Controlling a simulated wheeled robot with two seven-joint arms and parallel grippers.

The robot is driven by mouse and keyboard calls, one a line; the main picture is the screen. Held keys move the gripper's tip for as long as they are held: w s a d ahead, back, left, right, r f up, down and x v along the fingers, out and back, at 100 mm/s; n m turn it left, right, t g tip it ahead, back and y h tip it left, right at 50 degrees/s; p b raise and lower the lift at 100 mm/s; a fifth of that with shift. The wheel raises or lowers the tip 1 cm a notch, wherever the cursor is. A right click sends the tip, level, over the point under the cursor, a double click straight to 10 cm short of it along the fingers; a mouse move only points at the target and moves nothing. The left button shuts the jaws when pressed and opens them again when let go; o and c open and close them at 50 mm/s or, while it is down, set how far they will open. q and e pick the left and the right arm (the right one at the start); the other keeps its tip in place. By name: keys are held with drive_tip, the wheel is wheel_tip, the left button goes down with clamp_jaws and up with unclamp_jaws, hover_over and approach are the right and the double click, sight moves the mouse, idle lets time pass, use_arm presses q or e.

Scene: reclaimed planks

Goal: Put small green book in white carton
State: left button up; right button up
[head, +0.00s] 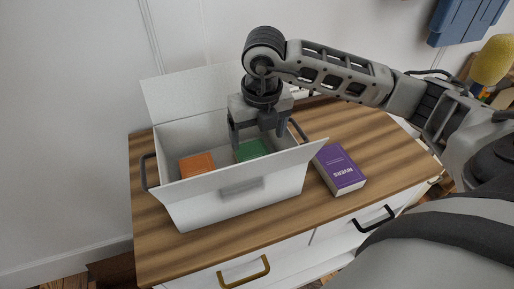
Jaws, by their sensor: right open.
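The white carton (238,211) stands open on a wooden-topped cabinet, with its flaps spread at front and back. The small green book (252,150) is inside the carton, in the right part; its lower part is hidden by the front flap. My right gripper (258,143) points down into the carton with its fingers apart, just above or beside the green book. I cannot tell whether a finger touches it. My left gripper is not in view.
An orange book (197,165) is inside the carton on the left. A purple book (340,170) lies on the cabinet top (385,165), right of the carton. Dark handles stick out at the carton's ends. A wall stands close behind.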

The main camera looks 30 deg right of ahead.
drive_tip(key=shift+s+r, duration=0.15)
drive_tip(key=shift+r, duration=0.6)
drive_tip(key=shift+s+r, duration=0.1)
drive_tip(key=shift+r, duration=0.65)
